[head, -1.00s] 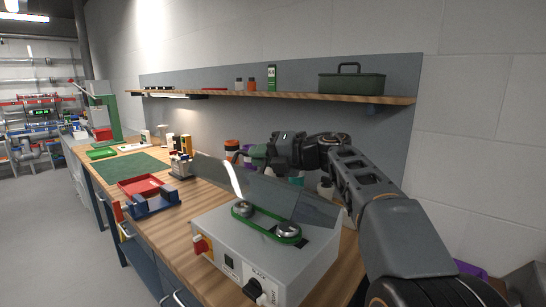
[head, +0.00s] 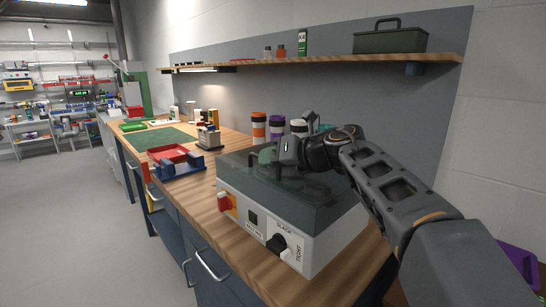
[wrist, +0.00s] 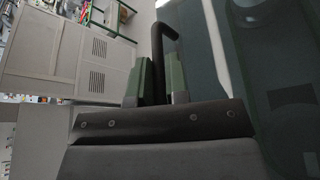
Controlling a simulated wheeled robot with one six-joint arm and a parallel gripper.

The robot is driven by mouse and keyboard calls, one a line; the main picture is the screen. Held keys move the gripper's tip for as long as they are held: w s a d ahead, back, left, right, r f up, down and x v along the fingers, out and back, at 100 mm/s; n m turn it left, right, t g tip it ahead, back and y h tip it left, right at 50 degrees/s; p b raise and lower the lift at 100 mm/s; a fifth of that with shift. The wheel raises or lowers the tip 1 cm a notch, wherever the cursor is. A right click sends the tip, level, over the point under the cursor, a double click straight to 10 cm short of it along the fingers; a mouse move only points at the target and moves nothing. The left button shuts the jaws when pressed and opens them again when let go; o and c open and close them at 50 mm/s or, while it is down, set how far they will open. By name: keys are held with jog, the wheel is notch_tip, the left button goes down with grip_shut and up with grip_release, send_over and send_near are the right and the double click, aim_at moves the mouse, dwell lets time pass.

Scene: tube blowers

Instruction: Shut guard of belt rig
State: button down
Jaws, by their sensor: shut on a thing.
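The belt rig (head: 310,247) is a pale grey box on the wooden bench, with a red switch (head: 224,201) and a black knob (head: 276,243) on its front. Its smoky see-through guard (head: 255,185) lies down over the top, level or nearly so; I cannot tell whether a small gap is left. My gripper (head: 268,158) is at the guard's back left part, and its shape is partly hidden by the wrist. In the wrist view its green-padded fingers (wrist: 161,80) are shut around the guard's dark bar handle (wrist: 162,35). The guard (wrist: 205,50) fills the right side there.
Capped bottles (head: 258,128) stand behind the rig. A red tray (head: 170,155) and a blue holder (head: 183,168) are to its left. A shelf (head: 330,65) runs along the wall above. The floor on the left is clear.

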jog(key=shift+f, duration=0.25)
jog(key=c, duration=1.2)
grip_release()
jog(key=shift+s+a, duration=0.1)
jog(key=shift+o, duration=0.2)
jog(key=shift+r, duration=0.1)
jog(key=shift+s+d+r, duration=0.15)
jog(key=shift+s+d, duration=0.05)
jog(key=shift+d, duration=0.2)
notch_tip(320, 180, up, 4)
jog(key=p, duration=0.2)
send_over(323, 191)
